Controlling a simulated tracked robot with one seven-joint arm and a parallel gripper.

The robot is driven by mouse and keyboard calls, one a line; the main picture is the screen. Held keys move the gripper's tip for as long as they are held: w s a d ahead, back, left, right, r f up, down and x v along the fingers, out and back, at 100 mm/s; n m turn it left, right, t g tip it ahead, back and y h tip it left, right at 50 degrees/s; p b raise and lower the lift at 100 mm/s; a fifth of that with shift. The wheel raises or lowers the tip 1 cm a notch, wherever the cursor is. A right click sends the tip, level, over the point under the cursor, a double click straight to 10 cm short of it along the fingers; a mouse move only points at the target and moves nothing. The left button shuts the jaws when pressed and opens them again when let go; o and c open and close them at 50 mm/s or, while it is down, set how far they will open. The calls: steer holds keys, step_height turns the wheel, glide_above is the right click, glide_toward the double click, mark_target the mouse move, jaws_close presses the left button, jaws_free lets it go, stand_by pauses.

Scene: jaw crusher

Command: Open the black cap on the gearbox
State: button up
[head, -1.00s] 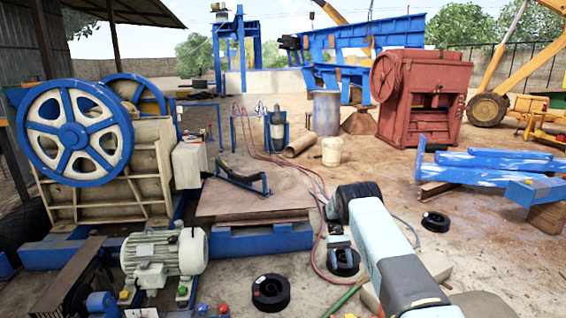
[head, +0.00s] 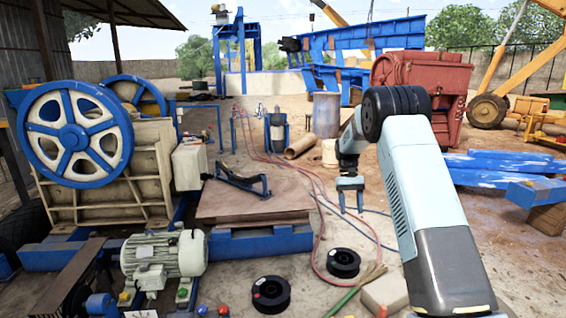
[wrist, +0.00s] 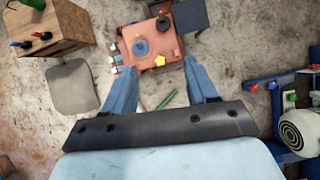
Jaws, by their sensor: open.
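In the wrist view an orange box (wrist: 148,42), which may be the gearbox, lies beyond my fingertips. A dark round piece (wrist: 163,23) stands near its upper right; it may be the black cap, but it is too small to be sure. A blue disc and a yellow star-shaped piece also sit on the box. My gripper (wrist: 158,63) is open and empty, its two blue fingers apart, with the box well below them. In the head view my gripper (head: 350,195) hangs fingers down above the ground.
A wooden box (wrist: 48,30) and a grey slab (wrist: 72,87) lie left of the orange box in the wrist view. In the head view, black rings (head: 271,293) lie on the ground near a grey motor (head: 165,255). A crusher with blue flywheels (head: 72,135) stands left.

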steer(key=s+r+t, duration=0.6)
steer(key=s+r, duration=1.4)
steer(key=r, duration=0.3)
steer(key=s+a+t, duration=0.1)
steer(key=s+t, duration=0.4)
steer(key=s, duration=2)
steer(key=shift+r+m, duration=0.4)
